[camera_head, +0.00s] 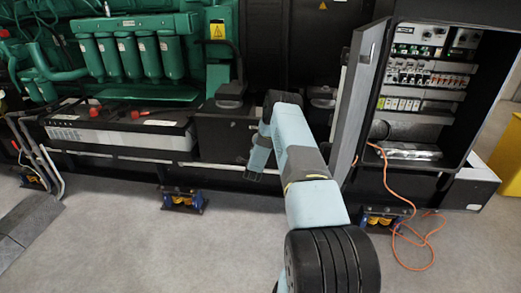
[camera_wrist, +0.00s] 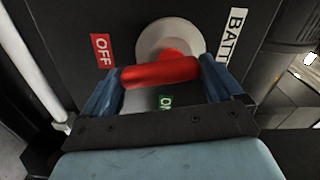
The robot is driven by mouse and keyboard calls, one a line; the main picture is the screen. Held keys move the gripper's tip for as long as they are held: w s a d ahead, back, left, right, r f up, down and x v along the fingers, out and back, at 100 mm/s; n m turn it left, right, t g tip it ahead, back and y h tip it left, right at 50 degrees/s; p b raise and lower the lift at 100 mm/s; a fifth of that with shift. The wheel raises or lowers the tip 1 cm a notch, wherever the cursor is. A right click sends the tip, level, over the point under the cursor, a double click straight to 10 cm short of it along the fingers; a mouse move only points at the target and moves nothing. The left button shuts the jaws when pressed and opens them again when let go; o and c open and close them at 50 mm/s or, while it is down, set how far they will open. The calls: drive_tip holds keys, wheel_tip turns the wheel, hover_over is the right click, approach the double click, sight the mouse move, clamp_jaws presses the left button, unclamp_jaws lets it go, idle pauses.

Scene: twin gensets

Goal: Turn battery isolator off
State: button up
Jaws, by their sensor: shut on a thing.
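The battery isolator shows in the wrist view as a red handle (camera_wrist: 160,71) on a round pale boss (camera_wrist: 170,40), fixed to a dark panel. A red "OFF" label (camera_wrist: 102,50) is at its upper left, and a green "ON" label (camera_wrist: 165,102) is below it, partly hidden. My gripper (camera_wrist: 162,75) is shut on the red handle, with one blue finger at each end. The handle lies roughly crosswise in the picture, its left end a little lower. In the head view my arm reaches to the dark box (camera_head: 222,135) and hides the isolator and the gripper's tips.
Batteries with red terminals (camera_head: 120,125) sit on the skid left of the box. A green genset (camera_head: 120,55) stands behind. An open electrical cabinet (camera_head: 425,90) with its door (camera_head: 362,95) ajar is right of my arm. An orange cable (camera_head: 400,220) trails on the floor.

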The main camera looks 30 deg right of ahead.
drive_tip(key=shift+s+d+f+m, duration=0.1)
drive_tip(key=shift+d+f+m, duration=0.05)
drive_tip(key=shift+m, duration=0.45)
drive_tip(key=shift+s+d+f+m, duration=0.1)
drive_tip(key=shift+m, duration=0.5)
drive_tip(key=shift+a, duration=0.1)
drive_tip(key=o, duration=0.7)
drive_tip(key=shift+a, duration=0.1)
drive_tip(key=v, duration=1.3)
drive_tip(key=shift+s+a, duration=0.2)
drive_tip(key=shift+a, duration=0.05)
drive_tip(key=shift+r, duration=0.1)
